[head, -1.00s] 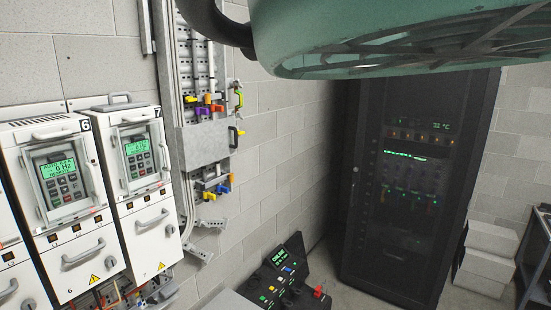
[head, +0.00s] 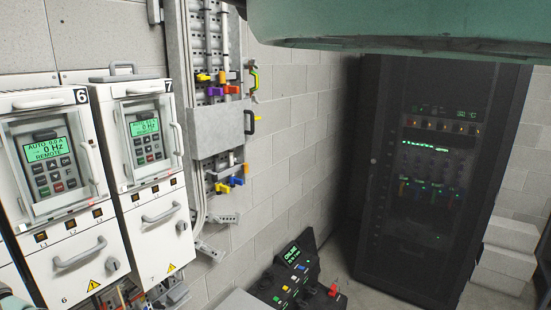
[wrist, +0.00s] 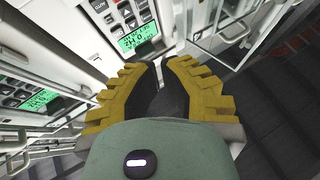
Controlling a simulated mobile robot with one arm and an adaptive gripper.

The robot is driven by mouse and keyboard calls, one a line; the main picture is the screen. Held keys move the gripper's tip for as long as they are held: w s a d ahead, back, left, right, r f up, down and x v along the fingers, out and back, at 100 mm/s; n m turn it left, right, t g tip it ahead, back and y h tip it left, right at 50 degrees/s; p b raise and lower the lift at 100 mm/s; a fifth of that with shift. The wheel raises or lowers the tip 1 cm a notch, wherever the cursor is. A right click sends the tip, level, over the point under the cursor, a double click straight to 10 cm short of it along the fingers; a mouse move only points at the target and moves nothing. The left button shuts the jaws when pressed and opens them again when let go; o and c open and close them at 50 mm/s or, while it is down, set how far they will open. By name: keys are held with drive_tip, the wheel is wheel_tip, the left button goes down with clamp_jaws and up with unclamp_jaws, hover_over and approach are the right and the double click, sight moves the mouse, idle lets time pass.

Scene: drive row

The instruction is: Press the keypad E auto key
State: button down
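Drive unit 6 (head: 40,222) and drive unit 7 (head: 143,207) stand at the left in the head view. Each carries a grey keypad with a lit green screen above small keys: the keypad on 6 (head: 54,178) and the keypad on 7 (head: 148,140). The screen on 6 appears to read AUTO, 0 Hz, REMOTE. No letter E is legible. In the wrist view, a keypad with a green screen (wrist: 137,36) lies just beyond my gripper (wrist: 160,66). Its yellow-and-black fingers are nearly together, with nothing visible held. Contact with a key cannot be told.
Another green-screen keypad (wrist: 40,100) shows at the left in the wrist view. Drive fronts have protruding handles (head: 80,253). A black console (head: 290,275) stands low in the middle, and a dark cabinet (head: 435,170) stands behind. Grey boxes (head: 508,248) are at the right.

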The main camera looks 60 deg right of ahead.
drive_tip(key=w+b, duration=0.2)
drive_tip(key=w, duration=0.6)
drive_tip(key=shift+w, duration=0.35)
drive_tip(key=c, duration=1.7)
unclamp_jaws()
drive_tip(key=shift+a, duration=0.1)
drive_tip(key=shift+w+b, duration=0.2)
drive_tip(key=shift+b, duration=0.15)
clamp_jaws()
drive_tip(key=shift+w, duration=0.25)
drive_tip(key=shift+w, duration=0.35)
drive_tip(key=shift+s, duration=0.8)
